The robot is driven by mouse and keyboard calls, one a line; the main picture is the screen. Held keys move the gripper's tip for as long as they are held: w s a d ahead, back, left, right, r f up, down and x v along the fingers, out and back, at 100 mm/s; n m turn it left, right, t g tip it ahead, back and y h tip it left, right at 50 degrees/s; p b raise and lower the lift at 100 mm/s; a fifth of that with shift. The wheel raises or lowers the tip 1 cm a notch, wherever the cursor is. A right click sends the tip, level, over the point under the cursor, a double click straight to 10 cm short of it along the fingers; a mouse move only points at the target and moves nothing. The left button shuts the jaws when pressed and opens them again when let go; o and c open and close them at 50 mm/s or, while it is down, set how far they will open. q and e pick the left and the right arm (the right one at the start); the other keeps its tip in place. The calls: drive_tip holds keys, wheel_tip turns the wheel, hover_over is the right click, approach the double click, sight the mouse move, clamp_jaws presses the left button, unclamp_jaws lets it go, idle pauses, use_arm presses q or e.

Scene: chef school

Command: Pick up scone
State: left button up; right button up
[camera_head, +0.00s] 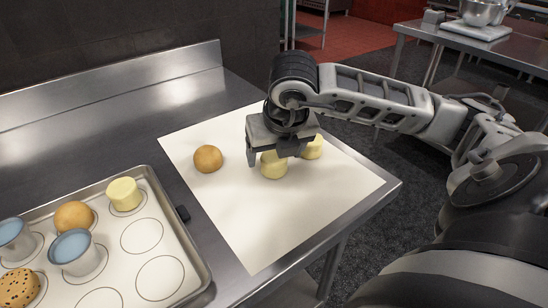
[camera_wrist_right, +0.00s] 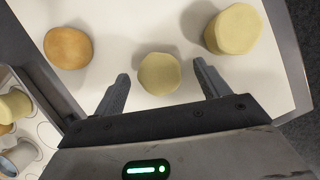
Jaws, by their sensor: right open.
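Two pale yellow scones stand on the white sheet (camera_head: 261,223) in the head view. The nearer scone (camera_head: 273,167) is below my right gripper (camera_head: 281,157), and the other scone (camera_head: 313,148) is just to its right. In the right wrist view the nearer scone (camera_wrist_right: 159,74) lies centrally ahead of my open right gripper (camera_wrist_right: 161,88), between the lines of its two fingers. The other scone (camera_wrist_right: 233,29) is up and right, outside the fingers. Another pale yellow scone (camera_head: 124,194) sits on the baking tray (camera_head: 196,254). My left gripper is not seen.
A round brown bun (camera_head: 208,158) lies on the sheet left of the gripper. The tray also holds another brown bun (camera_head: 74,216), metal cups (camera_head: 77,254) and a speckled cookie (camera_head: 18,288). The front part of the sheet is clear. The table's right edge is close to the scones.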

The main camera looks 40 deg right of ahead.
drive_tip(key=shift+x, duration=1)
drive_tip(key=shift+c, duration=0.3)
drive_tip(key=c, duration=1)
drive_tip(key=shift+r, duration=0.1)
